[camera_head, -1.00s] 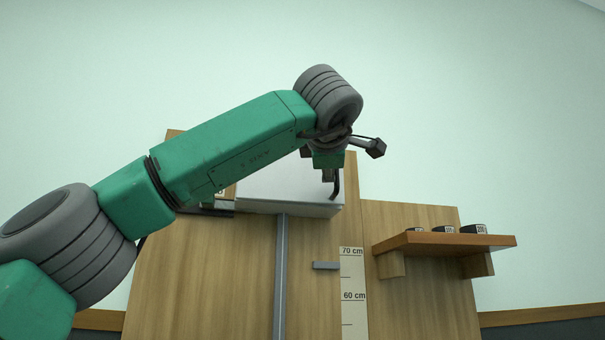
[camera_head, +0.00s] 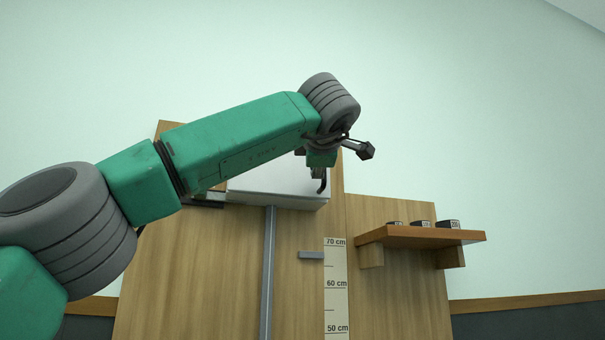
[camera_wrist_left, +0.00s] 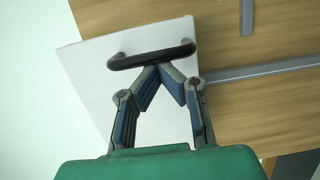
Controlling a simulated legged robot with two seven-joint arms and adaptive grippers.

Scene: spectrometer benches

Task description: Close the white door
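The white door (camera_head: 275,187) is a flat panel at the top of the wooden cabinet in the head view, partly hidden behind my left arm. It shows more fully in the left wrist view (camera_wrist_left: 92,77), with a black bar handle (camera_wrist_left: 152,56). My left gripper (camera_wrist_left: 160,67) has its fingers drawn together in a V, with the tips meeting right at the middle of the handle. Whether the tips touch the bar is unclear. In the head view the dark handle (camera_head: 321,181) shows just below the left wrist. My right gripper is in neither view.
The wooden cabinet front (camera_head: 200,270) carries a grey vertical strip (camera_head: 268,270), a small grey handle (camera_head: 311,255) and a height scale (camera_head: 336,285). A wooden shelf (camera_head: 420,236) with small dark labelled items juts out at the right.

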